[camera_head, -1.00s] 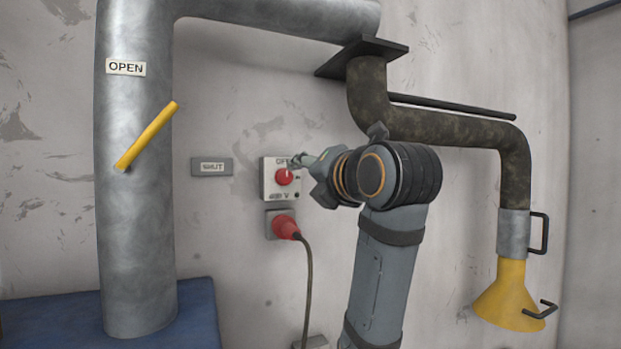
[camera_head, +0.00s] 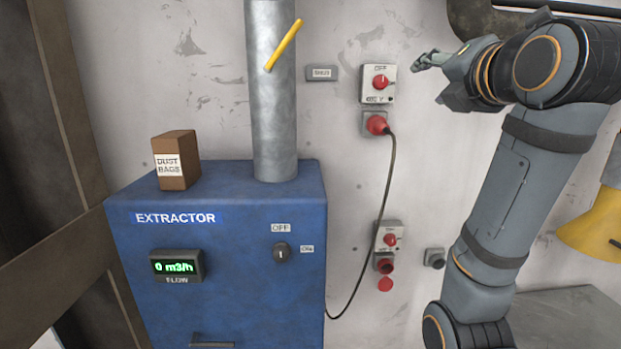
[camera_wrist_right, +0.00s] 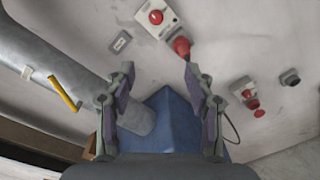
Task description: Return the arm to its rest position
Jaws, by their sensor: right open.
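My right gripper (camera_head: 424,62) is raised at the upper right of the head view, at the end of my bent right arm (camera_head: 535,170). It points left toward the upper switch box (camera_head: 390,83) and appears apart from it. In the right wrist view my gripper (camera_wrist_right: 160,95) has its two fingers spread wide with nothing between them. Beyond the fingers lie the blue extractor and the wall. My left gripper is in neither view.
The blue extractor (camera_head: 230,230) carries a dust bags box (camera_head: 177,160) and a grey pipe (camera_head: 273,110) with a yellow lever (camera_head: 284,45). A red plug (camera_head: 376,124) trails a cable (camera_head: 388,200). A lower switch box (camera_head: 390,238) and yellow hood (camera_head: 595,225) are nearby.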

